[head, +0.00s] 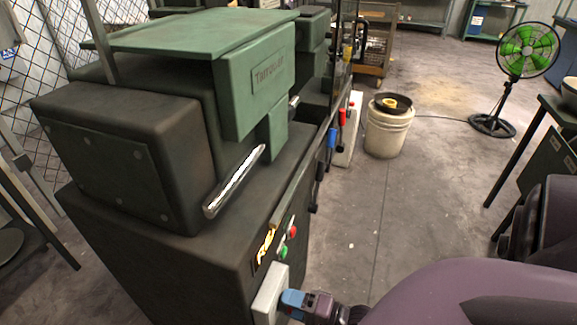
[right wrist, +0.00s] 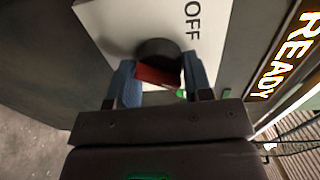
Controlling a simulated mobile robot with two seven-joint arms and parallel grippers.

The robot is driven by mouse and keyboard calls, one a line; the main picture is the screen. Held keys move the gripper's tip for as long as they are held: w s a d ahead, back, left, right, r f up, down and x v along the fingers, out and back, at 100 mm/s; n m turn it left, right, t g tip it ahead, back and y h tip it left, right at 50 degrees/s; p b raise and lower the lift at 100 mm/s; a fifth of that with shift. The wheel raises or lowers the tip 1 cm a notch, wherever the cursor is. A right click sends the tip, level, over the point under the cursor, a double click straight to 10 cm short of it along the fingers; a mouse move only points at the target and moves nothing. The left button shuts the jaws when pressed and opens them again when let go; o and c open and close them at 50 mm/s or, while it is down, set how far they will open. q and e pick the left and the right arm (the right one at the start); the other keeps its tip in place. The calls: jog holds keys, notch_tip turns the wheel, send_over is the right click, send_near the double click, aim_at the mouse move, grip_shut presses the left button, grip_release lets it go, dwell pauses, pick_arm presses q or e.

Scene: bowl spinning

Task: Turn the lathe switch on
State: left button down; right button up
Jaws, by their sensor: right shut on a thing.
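The lathe (head: 130,150) is a large dark green and black machine at the left of the head view. Its switch plate (head: 268,290) is a pale box low on the front corner. In the right wrist view the white plate (right wrist: 110,22) carries the word OFF and a round black switch base with a red lever (right wrist: 158,75). My right gripper (head: 294,300) is at the plate, and its blue fingers (right wrist: 157,82) are shut on the red lever. The fingers partly hide the lever. My left gripper is not in view.
Green and red buttons (head: 288,241) and a lit READY sign (head: 265,246) sit above the switch plate. A white bucket (head: 389,130) stands on the floor beyond. A green fan (head: 527,50) stands at the back right. The floor between is open.

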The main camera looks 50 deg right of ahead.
pick_arm(q)
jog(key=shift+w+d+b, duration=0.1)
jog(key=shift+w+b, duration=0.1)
jog(key=shift+b, duration=0.2)
pick_arm(e)
jog(key=shift+m, duration=0.9)
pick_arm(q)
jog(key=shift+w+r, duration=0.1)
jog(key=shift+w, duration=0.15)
pick_arm(e)
jog(key=o, duration=0.9)
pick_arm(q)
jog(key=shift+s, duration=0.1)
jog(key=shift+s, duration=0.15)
pick_arm(e)
jog(key=shift+s, duration=0.1)
pick_arm(q)
jog(key=shift+p, duration=0.4)
pick_arm(e)
jog(key=shift+v, duration=5.35)
